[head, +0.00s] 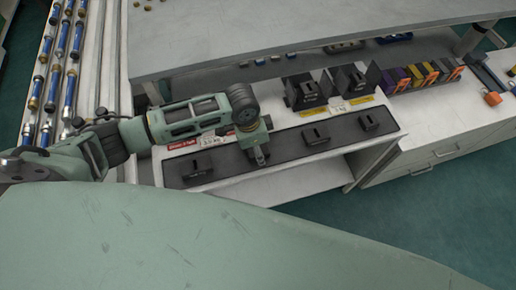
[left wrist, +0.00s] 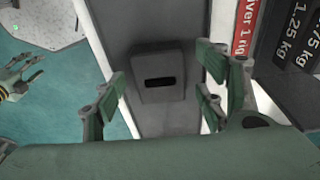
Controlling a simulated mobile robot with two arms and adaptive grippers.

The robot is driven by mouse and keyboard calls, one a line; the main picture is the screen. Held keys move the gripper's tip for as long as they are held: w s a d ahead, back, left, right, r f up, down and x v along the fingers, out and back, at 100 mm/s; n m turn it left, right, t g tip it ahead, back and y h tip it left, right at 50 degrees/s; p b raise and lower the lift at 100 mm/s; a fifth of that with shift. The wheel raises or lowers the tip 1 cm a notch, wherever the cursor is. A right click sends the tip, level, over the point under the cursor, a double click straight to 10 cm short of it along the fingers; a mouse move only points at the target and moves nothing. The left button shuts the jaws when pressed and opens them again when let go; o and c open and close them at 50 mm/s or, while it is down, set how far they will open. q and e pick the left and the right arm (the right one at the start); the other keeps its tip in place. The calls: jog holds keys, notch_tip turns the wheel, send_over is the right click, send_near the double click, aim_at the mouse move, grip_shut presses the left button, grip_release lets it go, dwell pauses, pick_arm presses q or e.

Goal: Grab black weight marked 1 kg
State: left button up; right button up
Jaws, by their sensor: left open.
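My left gripper (head: 259,154) points down over the dark mat on the bench shelf. In the left wrist view my left gripper (left wrist: 158,97) has its finger pairs apart, with nothing held. A black block weight (left wrist: 158,75) with a dark slot shows between and beyond the fingers, on the mat; no mark on it is readable. In the head view black weights stand on the mat to the left (head: 197,170) and right (head: 315,137), with another farther right (head: 370,122). I cannot tell which is marked 1 kg. My right gripper (left wrist: 16,80) shows small at the wrist view's left edge.
The dark mat (head: 285,150) lies along the front of the white shelf. Black bins (head: 305,90) and coloured bins (head: 425,75) stand behind to the right. A red label (left wrist: 247,25) and black signs reading 1.25 kg and 0.75 kg (left wrist: 290,35) lie beside the mat.

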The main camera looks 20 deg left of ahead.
pick_arm(q)
jog(key=c, duration=1.3)
grip_shut()
jog(key=shift+w+r, duration=0.1)
jog(key=shift+w, duration=0.05)
pick_arm(e)
jog(key=shift+w+d, duration=0.1)
jog(key=shift+w, duration=0.05)
